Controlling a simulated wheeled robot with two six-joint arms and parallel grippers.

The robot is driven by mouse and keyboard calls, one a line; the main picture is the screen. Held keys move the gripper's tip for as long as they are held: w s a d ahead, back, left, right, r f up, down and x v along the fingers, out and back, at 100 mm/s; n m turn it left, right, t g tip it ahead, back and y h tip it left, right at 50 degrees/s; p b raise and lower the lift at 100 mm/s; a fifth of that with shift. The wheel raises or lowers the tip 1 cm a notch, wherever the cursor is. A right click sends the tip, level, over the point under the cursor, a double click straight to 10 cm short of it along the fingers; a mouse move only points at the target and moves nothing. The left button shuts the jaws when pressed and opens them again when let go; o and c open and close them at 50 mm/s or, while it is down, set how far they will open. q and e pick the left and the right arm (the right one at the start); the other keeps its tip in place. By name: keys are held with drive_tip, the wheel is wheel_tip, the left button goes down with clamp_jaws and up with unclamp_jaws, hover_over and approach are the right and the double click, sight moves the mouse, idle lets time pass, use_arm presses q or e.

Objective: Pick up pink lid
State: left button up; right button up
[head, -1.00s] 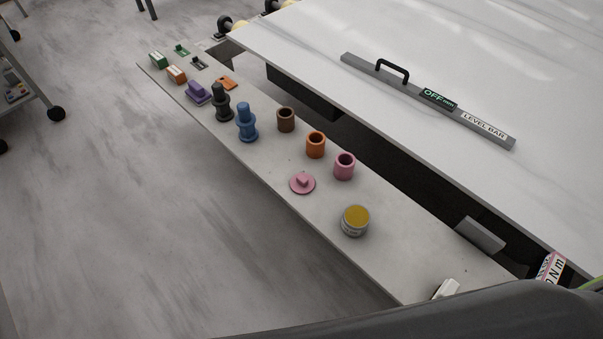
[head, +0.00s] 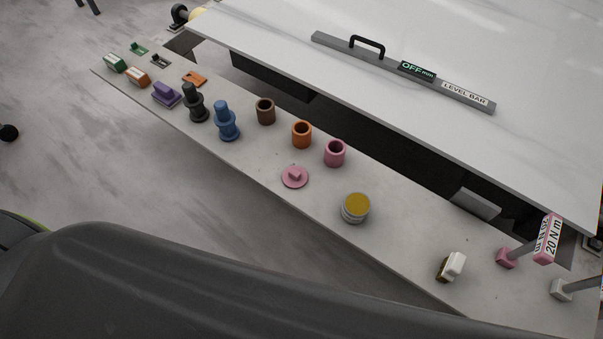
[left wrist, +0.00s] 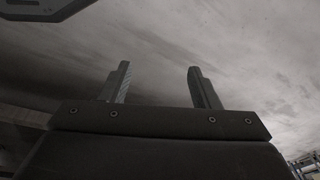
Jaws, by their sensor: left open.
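The pink lid (head: 295,177) is a flat round disc with a small square knob, lying on the long grey shelf (head: 400,215) near its front edge in the head view. A pink open cup (head: 335,153) stands behind it to the right. My left gripper (left wrist: 158,85) shows in the left wrist view with its two fingers apart and nothing between them. Neither gripper's fingers show in the head view, where a dark arm link of mine crosses the bottom.
An orange cup (head: 302,134) and a brown cup (head: 265,111) stand near the lid. A tin with a yellow top (head: 355,208) is to its right. Blue (head: 227,120) and black (head: 195,103) stepped pieces stand left. A white slab (head: 420,40) with a level bar (head: 400,70) lies behind.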

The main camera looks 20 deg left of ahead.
use_arm(q)
drive_tip(key=w+r+p, duration=0.1)
drive_tip(key=w+r, duration=0.3)
drive_tip(key=r, duration=0.3)
drive_tip(key=w+r, duration=0.4)
drive_tip(key=r, duration=0.3)
wheel_tip(320, 180, up, 26)
drive_tip(key=f+m+g+h+p, duration=0.1)
drive_tip(key=m+g+p, duration=0.1)
drive_tip(key=m, duration=0.3)
hover_over(294, 172)
wheel_tip(294, 172, down, 11)
drive_tip(key=shift+d+r+b, duration=0.15)
drive_tip(key=shift+r+b, duration=0.05)
drive_tip(key=shift+b, duration=0.85)
drive_tip(key=shift+f+p, duration=0.3)
drive_tip(key=shift+f, duration=2.65)
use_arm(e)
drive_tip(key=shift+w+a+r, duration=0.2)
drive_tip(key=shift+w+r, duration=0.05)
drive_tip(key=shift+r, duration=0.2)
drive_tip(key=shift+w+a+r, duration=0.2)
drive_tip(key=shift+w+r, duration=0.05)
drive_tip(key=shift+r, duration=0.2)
